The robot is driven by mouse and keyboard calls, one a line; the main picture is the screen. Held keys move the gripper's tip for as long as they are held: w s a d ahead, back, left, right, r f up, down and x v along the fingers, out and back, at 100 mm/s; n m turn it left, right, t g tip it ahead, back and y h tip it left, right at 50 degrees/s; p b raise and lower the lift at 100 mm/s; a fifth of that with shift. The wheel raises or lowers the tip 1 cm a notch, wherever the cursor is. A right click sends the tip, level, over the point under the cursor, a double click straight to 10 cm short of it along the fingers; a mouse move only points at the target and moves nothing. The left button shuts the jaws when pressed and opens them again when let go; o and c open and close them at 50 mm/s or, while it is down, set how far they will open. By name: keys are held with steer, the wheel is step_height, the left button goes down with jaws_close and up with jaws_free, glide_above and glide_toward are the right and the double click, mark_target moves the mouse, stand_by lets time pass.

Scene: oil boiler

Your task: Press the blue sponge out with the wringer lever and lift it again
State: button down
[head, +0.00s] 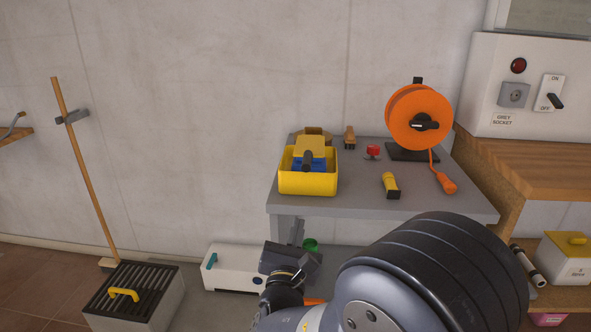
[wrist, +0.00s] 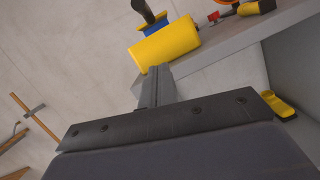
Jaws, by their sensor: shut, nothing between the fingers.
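The yellow wringer bucket (head: 308,184) stands at the left end of the grey bench top. The blue sponge (head: 319,164) shows in part inside it, under a yellow press plate (head: 310,149). In the wrist view the bucket (wrist: 166,44), a strip of blue (wrist: 153,27) and the dark lever grip (wrist: 142,10) show at the top. My gripper (head: 297,229) is shut and empty, below and in front of the bench edge, apart from the bucket; its fingers (wrist: 155,82) point up toward the bucket.
On the bench (head: 430,200) are an orange cable reel (head: 410,118), a yellow flashlight (head: 390,185), a red knob (head: 373,151) and a brush (head: 350,138). A white box (head: 232,270) is on the floor below. A slatted crate (head: 135,295) stands left. The wall area above is clear.

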steer(key=shift+w+a+r+n, duration=0.1)
steer(key=shift+w+a+n, duration=0.15)
steer(key=shift+a, duration=0.25)
steer(key=w+r, duration=0.2)
steer(key=w, duration=0.1)
steer(key=w+d+r, duration=0.1)
steer(key=w+r, duration=0.1)
steer(key=w, duration=0.1)
steer(key=w+r+b, duration=0.1)
steer(key=w+r, duration=0.1)
steer(key=w, duration=0.1)
steer(key=shift+w+d+r, duration=0.2)
steer(key=shift+w+d, duration=0.05)
steer(key=shift+d, duration=0.1)
steer(key=shift+r, duration=0.1)
